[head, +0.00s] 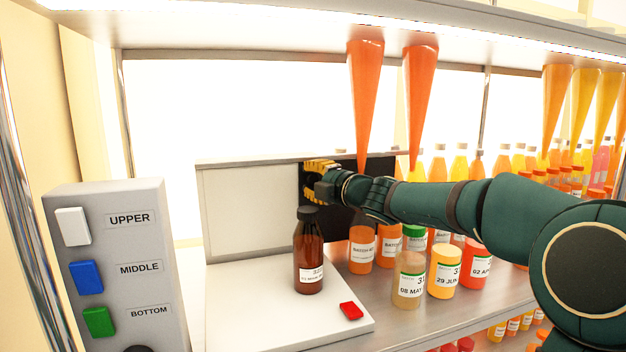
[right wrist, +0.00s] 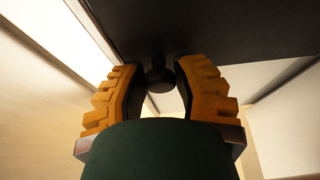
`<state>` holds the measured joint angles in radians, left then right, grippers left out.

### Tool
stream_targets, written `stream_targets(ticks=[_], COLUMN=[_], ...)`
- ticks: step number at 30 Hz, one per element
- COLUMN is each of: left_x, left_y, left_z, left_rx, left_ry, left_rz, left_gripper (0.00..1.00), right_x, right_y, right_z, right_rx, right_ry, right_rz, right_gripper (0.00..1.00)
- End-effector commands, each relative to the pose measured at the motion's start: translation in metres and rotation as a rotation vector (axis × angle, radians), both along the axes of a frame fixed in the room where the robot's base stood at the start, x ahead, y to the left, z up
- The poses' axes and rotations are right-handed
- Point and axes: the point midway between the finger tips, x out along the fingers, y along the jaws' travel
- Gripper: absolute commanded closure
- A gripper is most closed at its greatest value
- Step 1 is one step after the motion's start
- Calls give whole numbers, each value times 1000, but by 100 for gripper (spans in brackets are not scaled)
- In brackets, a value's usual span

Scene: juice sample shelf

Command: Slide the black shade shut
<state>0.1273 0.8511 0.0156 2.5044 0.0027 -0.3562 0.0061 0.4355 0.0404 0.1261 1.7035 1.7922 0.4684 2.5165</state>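The black shade (head: 345,219) is a dark upright panel behind my right gripper in the head view, beside a pale panel in the same metal frame. The arm partly hides it. In the right wrist view the dark panel (right wrist: 220,30) fills the top, and a black round knob (right wrist: 159,80) sticks out from it. My right gripper (head: 318,172), with yellow fingers, is at the shade. In the right wrist view its fingers (right wrist: 160,72) stand close on both sides of the knob and appear closed on it. My left gripper is not in view.
A brown bottle (head: 309,255) stands on a white platform (head: 250,315) with a red button (head: 351,311). Several labelled juice bottles stand right, below my right arm. Orange cones (head: 366,90) hang above. A grey box with coloured buttons (head: 105,265) stands left.

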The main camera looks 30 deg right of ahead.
Motion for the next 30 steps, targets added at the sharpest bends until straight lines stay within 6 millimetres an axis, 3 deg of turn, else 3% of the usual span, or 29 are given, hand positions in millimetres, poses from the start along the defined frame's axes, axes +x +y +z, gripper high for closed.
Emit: stream_targets(ticks=[2,7,15,24,25,27,30], left_x=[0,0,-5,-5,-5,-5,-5], left_y=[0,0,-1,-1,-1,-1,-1], left_z=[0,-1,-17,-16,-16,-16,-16], left_rx=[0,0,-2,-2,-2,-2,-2], left_ry=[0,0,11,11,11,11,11], left_rz=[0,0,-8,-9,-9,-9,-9], left_gripper=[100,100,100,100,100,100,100], right_x=[0,0,9,10,10,10,10], right_y=[0,3,40,42,41,41,41], right_z=[0,0,-1,0,0,0,0], right_rx=[0,0,1,0,0,0,0], right_ry=[0,-1,-2,0,1,1,0], right_rz=[0,1,3,0,0,0,0], right_gripper=[100,100,100,100,68,43,41])
